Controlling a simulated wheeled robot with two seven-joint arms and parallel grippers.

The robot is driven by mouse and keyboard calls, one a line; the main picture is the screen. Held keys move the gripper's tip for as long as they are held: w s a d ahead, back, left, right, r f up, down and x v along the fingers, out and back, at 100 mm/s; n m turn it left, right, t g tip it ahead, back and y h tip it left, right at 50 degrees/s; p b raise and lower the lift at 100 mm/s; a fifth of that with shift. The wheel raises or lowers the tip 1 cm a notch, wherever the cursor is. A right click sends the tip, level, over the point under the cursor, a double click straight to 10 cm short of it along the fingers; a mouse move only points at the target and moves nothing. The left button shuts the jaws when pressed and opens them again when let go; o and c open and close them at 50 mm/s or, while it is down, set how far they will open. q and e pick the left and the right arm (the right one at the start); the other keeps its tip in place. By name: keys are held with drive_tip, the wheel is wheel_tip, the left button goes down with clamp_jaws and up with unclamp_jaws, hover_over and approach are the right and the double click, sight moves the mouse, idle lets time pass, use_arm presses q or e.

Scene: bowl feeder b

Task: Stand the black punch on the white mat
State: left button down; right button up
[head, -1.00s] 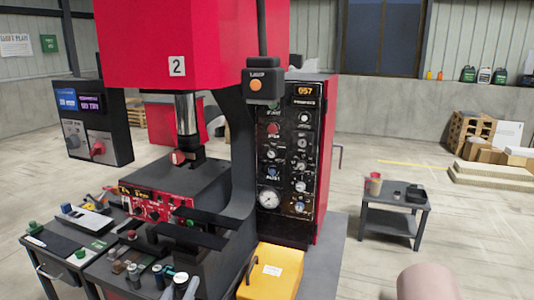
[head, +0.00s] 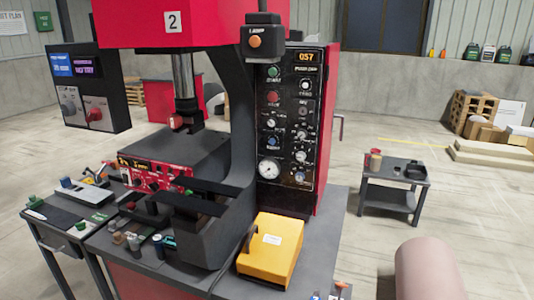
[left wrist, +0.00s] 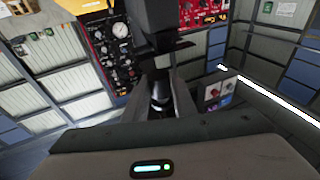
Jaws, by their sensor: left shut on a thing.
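My left gripper (left wrist: 163,108) shows in the left wrist view, its two grey fingers shut on a dark, shiny, roughly cylindrical thing (left wrist: 159,92). It looks like the black punch, but most of it is hidden between the fingers. I cannot make out my left gripper in the head view. I cannot pick out a white mat for certain. A pale flat piece (head: 88,192) lies on the left side table in the head view. My right gripper is in neither view.
A red press (head: 180,20) with a black frame and control panel (head: 289,120) fills the middle. A yellow box (head: 270,250) sits on its grey bench. Small coloured tools (head: 133,242) line the bench's left front. A small dark table (head: 390,180) stands at right, with open floor around it.

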use_arm(q)
drive_tip(key=shift+d+r, duration=0.1)
idle(0.7)
drive_tip(key=w+d+r+m+g+h, duration=0.2)
drive_tip(key=d+r+m+h, duration=0.2)
drive_tip(key=d+r+h, duration=0.1)
drive_tip(key=w+d+r+m+g+h, duration=0.2)
drive_tip(key=d+r+m+h, duration=0.2)
drive_tip(key=d+h, duration=0.4)
drive_tip(key=shift+w+d+r+g, duration=0.25)
drive_tip(key=shift+d+r+g, duration=0.15)
drive_tip(key=shift+r, duration=0.1)
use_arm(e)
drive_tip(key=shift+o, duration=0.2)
